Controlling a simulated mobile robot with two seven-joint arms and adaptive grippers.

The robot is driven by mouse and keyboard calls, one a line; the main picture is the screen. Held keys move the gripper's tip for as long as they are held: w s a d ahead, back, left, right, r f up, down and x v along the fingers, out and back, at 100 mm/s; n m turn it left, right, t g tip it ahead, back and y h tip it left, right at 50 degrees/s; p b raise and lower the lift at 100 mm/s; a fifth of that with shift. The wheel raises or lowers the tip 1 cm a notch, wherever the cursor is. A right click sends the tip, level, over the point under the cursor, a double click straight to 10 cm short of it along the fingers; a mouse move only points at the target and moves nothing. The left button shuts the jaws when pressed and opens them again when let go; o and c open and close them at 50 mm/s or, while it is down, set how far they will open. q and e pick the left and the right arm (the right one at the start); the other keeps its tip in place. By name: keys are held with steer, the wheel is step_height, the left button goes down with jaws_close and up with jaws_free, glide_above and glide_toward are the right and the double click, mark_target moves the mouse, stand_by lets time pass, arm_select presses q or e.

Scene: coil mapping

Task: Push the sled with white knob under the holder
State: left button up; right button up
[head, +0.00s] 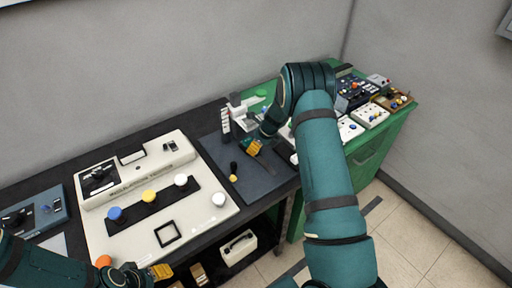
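A white stand that looks like the holder (238,116) rises at the back of a dark plate in mid-table. My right gripper (254,147) reaches down just in front of it, yellow fingertips over the plate. Whether it is open or shut is unclear, and the arm hides what lies behind. A white knob (181,180) is on a black strip of the large white panel, and another white knob (218,199) is at the panel's right corner. I cannot tell which knob belongs to the sled. My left gripper (161,271) is low at the panel's front edge, its finger gap unclear.
The white panel (190,225) also carries a blue knob (116,214) and a yellow knob (148,196). A small black-and-yellow piece (233,172) lies on the dark plate (262,184). Small devices (371,115) crowd the green bench at right.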

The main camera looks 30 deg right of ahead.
steer(key=v, duration=1)
steer(key=shift+r, duration=0.4)
arm_select(q)
steer(key=shift+s, duration=0.1)
arm_select(e)
steer(key=shift+s+f, duration=0.1)
steer(key=shift+s, duration=0.1)
